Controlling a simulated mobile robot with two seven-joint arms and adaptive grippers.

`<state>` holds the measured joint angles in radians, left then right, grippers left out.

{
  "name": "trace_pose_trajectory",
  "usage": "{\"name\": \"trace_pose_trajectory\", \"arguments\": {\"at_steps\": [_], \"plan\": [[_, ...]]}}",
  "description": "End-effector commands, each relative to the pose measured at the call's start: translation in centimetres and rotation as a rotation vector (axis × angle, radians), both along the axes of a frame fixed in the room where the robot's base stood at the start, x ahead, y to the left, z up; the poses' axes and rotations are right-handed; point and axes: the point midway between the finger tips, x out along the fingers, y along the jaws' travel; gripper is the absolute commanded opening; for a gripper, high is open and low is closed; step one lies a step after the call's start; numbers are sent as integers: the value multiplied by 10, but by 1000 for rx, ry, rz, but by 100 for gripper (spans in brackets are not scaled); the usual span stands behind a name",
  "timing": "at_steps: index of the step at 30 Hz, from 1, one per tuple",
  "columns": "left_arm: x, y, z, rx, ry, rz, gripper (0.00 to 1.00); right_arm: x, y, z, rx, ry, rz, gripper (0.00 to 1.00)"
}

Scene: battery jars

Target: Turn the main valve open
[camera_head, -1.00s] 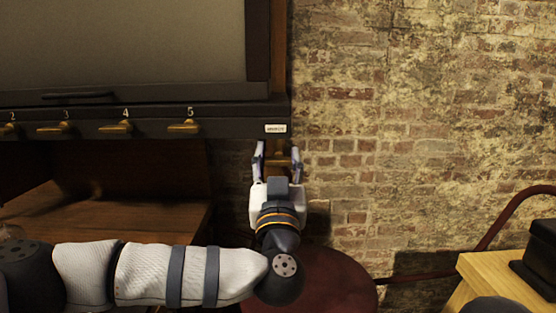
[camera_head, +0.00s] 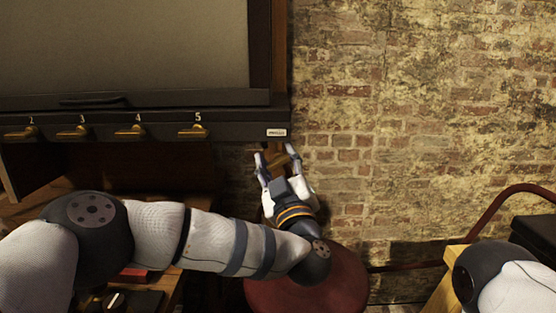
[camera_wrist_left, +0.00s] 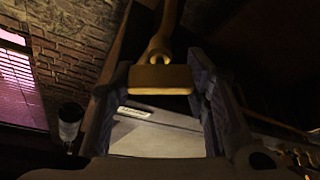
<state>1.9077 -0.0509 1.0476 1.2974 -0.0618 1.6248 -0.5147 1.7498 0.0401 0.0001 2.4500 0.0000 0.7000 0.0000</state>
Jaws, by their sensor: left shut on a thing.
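The main valve's brass handle (camera_wrist_left: 160,80) hangs between my left fingers in the wrist view, with a stem rising behind it. In the head view the handle (camera_head: 276,158) shows only as a small brown piece below the right end of the dark cabinet ledge, mostly hidden by the gripper. My left gripper (camera_head: 278,157) is shut on this handle, with one finger on each side, and is tilted to the left. It also shows in the wrist view (camera_wrist_left: 155,95). My right gripper is out of view; only part of my right arm shows at the lower right.
Several brass levers (camera_head: 193,132) numbered along the ledge stand to the left. A small white label (camera_head: 276,132) is just above the handle. A round dark red stool (camera_head: 305,292) is below my left wrist. A wooden table (camera_head: 432,298) is at lower right. Brick wall (camera_head: 420,130) fills the right.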

Motion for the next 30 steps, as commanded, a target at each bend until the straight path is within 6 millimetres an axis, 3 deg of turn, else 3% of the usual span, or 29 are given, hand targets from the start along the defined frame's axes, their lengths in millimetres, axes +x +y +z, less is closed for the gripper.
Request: {"name": "trace_pose_trajectory", "arguments": {"at_steps": [21, 22, 24, 30], "plan": [[0, 0, 0, -77, 0, 0, 14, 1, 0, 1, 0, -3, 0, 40], [0, 0, 0, -77, 0, 0, 49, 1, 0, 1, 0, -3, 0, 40], [0, 0, 0, -77, 1, -1, 63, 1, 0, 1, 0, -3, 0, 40], [0, 0, 0, -76, 1, -1, 63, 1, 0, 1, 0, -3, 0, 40]]}}
